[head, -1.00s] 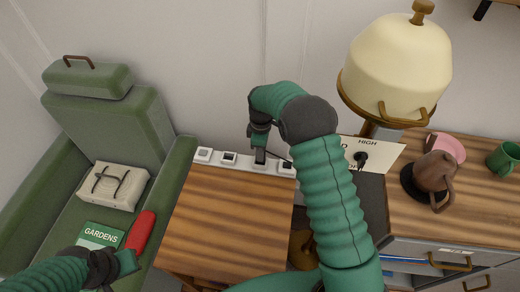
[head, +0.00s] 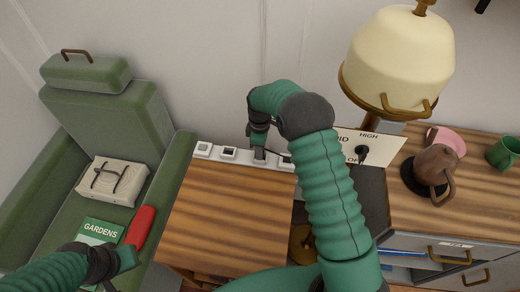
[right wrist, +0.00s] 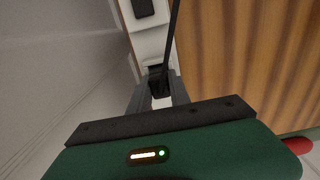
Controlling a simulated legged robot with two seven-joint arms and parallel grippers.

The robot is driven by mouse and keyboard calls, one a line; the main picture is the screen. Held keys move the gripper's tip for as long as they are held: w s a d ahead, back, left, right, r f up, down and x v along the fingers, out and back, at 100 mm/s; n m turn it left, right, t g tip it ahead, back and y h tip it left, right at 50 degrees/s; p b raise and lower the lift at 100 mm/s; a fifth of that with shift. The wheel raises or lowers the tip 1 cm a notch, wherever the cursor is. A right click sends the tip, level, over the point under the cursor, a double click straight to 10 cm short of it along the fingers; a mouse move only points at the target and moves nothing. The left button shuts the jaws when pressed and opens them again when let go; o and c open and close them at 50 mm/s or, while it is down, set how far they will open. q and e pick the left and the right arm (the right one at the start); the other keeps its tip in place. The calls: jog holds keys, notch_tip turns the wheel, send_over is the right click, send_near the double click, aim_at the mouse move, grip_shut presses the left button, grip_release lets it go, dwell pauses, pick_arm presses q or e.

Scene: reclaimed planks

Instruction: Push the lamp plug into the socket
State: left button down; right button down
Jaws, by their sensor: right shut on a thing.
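A white socket strip (head: 212,153) runs along the back edge of the wooden side table, against the wall. My right gripper (head: 259,154) points down at the strip and is shut on the dark lamp plug (right wrist: 158,84), from which a dark cord (right wrist: 171,38) runs off. The strip also shows in the right wrist view (right wrist: 150,42), right at the fingertips. How deep the plug sits in a socket is hidden by the fingers. The cream-shaded lamp (head: 398,62) stands at the right. My left gripper (head: 122,264) is low at the left; its jaws are unclear.
The side table top (head: 228,215) is bare. A green armchair (head: 125,120) at left holds a tied package (head: 112,181), a GARDENS book (head: 101,232) and a red object (head: 141,227). A dial panel (head: 376,149), brown pot (head: 433,170) and green mug (head: 503,153) are at right.

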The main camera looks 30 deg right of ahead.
jog(key=shift+f, duration=0.15)
jog(key=c, duration=1.1)
grip_release()
